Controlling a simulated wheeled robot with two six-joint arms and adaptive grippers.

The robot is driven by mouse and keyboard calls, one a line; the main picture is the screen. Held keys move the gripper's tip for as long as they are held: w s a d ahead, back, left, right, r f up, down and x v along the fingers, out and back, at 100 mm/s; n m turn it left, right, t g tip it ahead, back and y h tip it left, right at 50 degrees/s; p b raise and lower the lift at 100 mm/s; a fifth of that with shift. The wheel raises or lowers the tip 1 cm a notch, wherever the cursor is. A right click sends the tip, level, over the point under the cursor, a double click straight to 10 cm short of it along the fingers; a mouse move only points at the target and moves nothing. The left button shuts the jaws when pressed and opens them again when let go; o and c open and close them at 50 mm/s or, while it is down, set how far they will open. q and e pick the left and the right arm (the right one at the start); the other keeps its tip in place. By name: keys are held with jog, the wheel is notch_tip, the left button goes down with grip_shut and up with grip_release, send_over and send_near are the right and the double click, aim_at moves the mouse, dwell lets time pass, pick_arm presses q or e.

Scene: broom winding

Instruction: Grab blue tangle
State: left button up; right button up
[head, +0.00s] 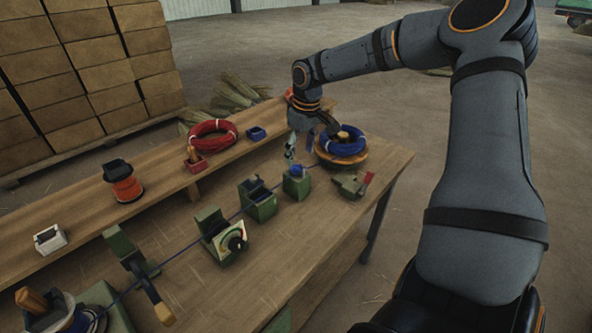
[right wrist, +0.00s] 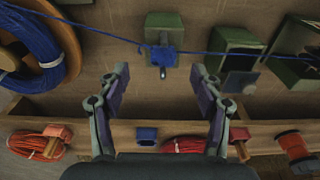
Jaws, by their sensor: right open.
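The blue tangle (head: 297,170) is a small bunch of blue cord on top of a green guide block (head: 296,187) on the workbench. In the right wrist view the tangle (right wrist: 163,56) sits around a short pin, with the taut blue cord running through it. My right gripper (head: 300,147) is open, its fingers just behind and above the tangle in the head view. In the right wrist view the tangle lies between and a little beyond the two open fingertips (right wrist: 160,75), apart from both. My left gripper is not in view.
A blue cord coil (head: 342,139) on a wooden spool stands close to my right gripper. More green guide blocks (head: 258,199) line the cord leftward. A raised shelf holds a red coil (head: 212,132), a small blue box (head: 256,133) and an orange spool (head: 122,183).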

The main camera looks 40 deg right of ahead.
aim_at(297, 165)
jog(key=shift+a+f, duration=0.2)
jog(key=shift+f, duration=0.75)
jog(key=f, duration=0.2)
jog(key=shift+w+f, duration=0.3)
jog(key=shift+f, duration=0.05)
jog(key=shift+w+f, duration=0.1)
jog(key=shift+f, duration=0.15)
jog(key=shift+r, duration=0.1)
jog(key=shift+c, duration=0.7)
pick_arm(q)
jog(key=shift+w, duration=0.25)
pick_arm(e)
jog(key=c, duration=0.7)
